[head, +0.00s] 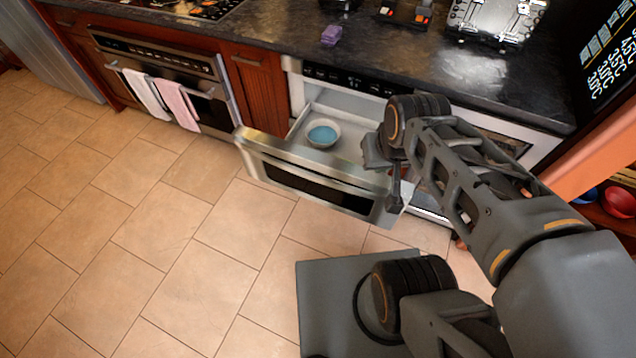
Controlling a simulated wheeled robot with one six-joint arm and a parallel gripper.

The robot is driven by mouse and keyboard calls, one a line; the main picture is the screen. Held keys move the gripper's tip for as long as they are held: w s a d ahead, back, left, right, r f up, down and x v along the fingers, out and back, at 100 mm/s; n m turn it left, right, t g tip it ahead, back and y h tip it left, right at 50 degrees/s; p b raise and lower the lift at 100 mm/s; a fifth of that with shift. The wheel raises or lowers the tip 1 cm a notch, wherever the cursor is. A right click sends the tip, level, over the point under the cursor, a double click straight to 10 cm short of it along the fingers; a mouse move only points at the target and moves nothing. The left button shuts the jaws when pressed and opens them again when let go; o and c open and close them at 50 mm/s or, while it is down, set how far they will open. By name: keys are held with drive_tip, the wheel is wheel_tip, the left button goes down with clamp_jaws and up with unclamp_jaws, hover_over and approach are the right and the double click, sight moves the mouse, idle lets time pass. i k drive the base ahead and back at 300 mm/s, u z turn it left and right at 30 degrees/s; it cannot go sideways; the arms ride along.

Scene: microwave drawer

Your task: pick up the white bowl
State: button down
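The white bowl (334,128) has a blue inside and sits upright in the open microwave drawer (308,189), toward its left back part. The drawer is pulled out from under the counter, its front panel facing the room. My gripper (393,190) is over the right part of the drawer, to the right of the bowl and apart from it. The gripper is small and dark here, partly covered by my own arm, so I cannot tell how far its fingers are apart. The drawer's right side is hidden behind my arm.
A dark countertop (270,38) runs above the drawer, with a purple item (331,35) and a shiny metal appliance (495,20) on it. An oven (165,75) with two hanging towels stands to the left. The tiled floor (150,240) at left is clear.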

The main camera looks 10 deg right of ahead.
sight(323, 133)
drive_tip(key=z, duration=2.4)
drive_tip(key=k, duration=1.45)
drive_tip(key=u, duration=1.75)
drive_tip(key=i, duration=1.45)
drive_tip(key=u, duration=0.05)
